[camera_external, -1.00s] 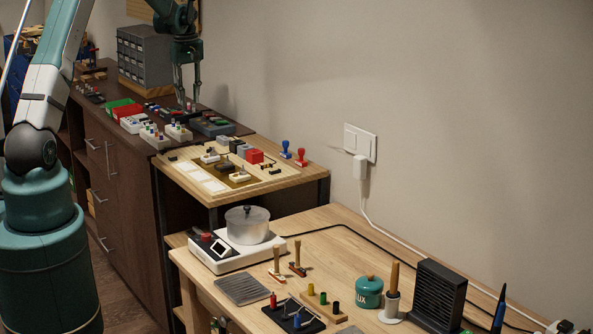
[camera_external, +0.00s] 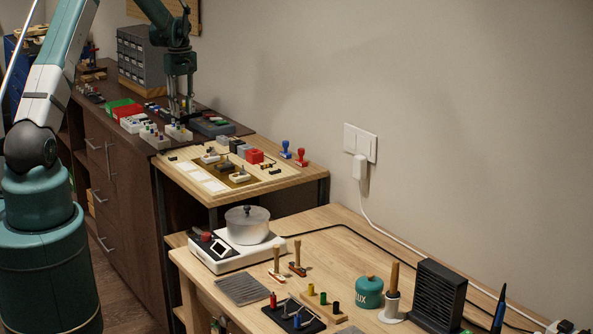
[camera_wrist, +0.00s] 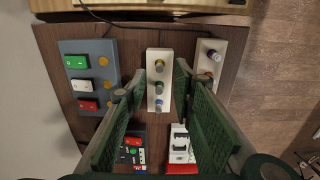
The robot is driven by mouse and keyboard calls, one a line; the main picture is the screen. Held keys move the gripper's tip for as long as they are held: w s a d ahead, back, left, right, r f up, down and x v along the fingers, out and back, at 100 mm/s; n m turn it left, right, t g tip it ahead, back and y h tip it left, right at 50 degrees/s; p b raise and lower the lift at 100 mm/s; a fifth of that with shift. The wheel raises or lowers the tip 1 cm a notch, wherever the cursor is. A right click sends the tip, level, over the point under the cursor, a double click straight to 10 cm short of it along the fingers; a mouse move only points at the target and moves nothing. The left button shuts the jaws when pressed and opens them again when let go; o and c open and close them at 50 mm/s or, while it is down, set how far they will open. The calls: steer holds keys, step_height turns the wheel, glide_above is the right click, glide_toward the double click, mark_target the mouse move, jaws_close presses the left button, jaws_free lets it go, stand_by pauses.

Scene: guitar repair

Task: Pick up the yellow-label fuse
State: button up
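In the wrist view a white block (camera_wrist: 153,103) holds several small upright fuses in a row. The one at the top of the row has a yellow band (camera_wrist: 159,66); the one at the bottom looks blue (camera_wrist: 158,105). My gripper (camera_wrist: 155,92) is open, with its green fingers on either side of this white block and nothing visibly held between them. In the external view my gripper (camera_external: 180,114) points down over the fuse blocks on the dark cabinet. The fuse labels are too small to read there.
A second white block (camera_wrist: 208,70) with a purple-topped fuse (camera_wrist: 214,55) stands to the right. A grey panel (camera_wrist: 88,50) with coloured switches lies to the left. Small circuit parts (camera_wrist: 133,155) lie below. A drawer organiser (camera_external: 145,57) stands behind.

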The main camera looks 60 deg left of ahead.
mark_target(183, 131)
steer(key=shift+f, duration=0.6)
steer(key=shift+f, duration=2.6)
steer(key=c, duration=0.8)
